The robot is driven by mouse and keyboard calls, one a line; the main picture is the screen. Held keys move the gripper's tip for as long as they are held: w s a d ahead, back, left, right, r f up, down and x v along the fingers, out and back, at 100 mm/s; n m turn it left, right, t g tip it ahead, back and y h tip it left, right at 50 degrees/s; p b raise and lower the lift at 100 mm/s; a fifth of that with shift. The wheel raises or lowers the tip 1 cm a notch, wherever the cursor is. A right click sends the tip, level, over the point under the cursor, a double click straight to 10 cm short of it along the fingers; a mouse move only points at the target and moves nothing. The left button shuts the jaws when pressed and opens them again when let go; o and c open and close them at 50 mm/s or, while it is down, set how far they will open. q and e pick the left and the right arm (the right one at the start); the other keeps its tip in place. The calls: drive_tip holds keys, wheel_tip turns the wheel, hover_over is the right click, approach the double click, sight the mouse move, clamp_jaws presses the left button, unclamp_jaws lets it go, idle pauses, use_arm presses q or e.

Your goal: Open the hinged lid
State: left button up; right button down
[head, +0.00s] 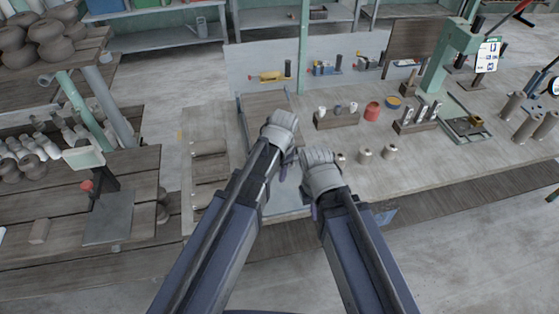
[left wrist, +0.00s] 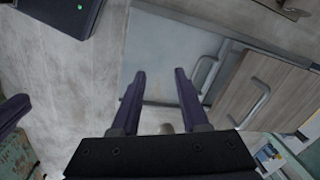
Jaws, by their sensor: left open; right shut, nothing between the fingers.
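I cannot tell for sure which part is the hinged lid. In the left wrist view a smooth grey panel (left wrist: 168,50) lies beyond my left gripper (left wrist: 160,75), with a curved metal handle (left wrist: 203,72) at its right side. My left gripper is open and empty, its right fingertip close to that handle; contact cannot be told. In the head view my left gripper (head: 281,124) is over the left part of the bench. My right gripper (head: 318,160) is just right of it, shut and empty. My arms hide part of the bench below.
A wooden panel with a handle (left wrist: 254,100) is at the right in the left wrist view. On the bench stand a wooden holder (head: 337,120), a red pot (head: 372,111) and small pale jars (head: 390,151). A work table (head: 108,218) is at left. Floor (head: 450,245) is clear at right.

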use_arm(q)
drive_tip(key=s+f+n+g+b, duration=0.1)
drive_tip(key=s+n, duration=0.5)
drive_tip(key=s, duration=0.8)
drive_tip(key=shift+f+n+b, duration=0.3)
drive_tip(key=shift+f+b, duration=0.15)
use_arm(e)
drive_tip(key=shift+f, duration=0.95)
use_arm(q)
drive_tip(key=shift+w, duration=0.15)
